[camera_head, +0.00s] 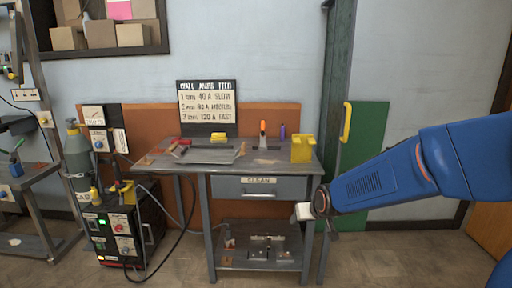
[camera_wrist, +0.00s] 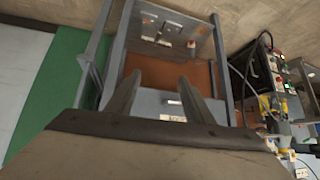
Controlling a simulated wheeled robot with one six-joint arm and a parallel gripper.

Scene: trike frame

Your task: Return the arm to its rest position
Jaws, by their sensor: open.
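My blue arm (camera_head: 400,175) reaches in from the right in the head view, its end in front of the bench's right side. My gripper (camera_wrist: 159,76) shows in the wrist view as two grey fingers spread apart with nothing between them. In the head view the gripper is small at the arm's end, and its fingers are hard to make out there. The workbench (camera_head: 255,166) stands behind it, with a grey drawer (camera_head: 258,189) that looks shut. The wrist view faces the bench front and its lower shelf (camera_wrist: 185,28), turned about upside down.
On the bench are a yellow block-like holder (camera_head: 302,148), an orange-tipped tool (camera_head: 263,134) and a grey tray (camera_head: 208,155). A welder box (camera_head: 122,232) with cables and a gas cylinder (camera_head: 78,160) stand left. A green panel (camera_head: 365,155) is behind the arm. The floor in front looks clear.

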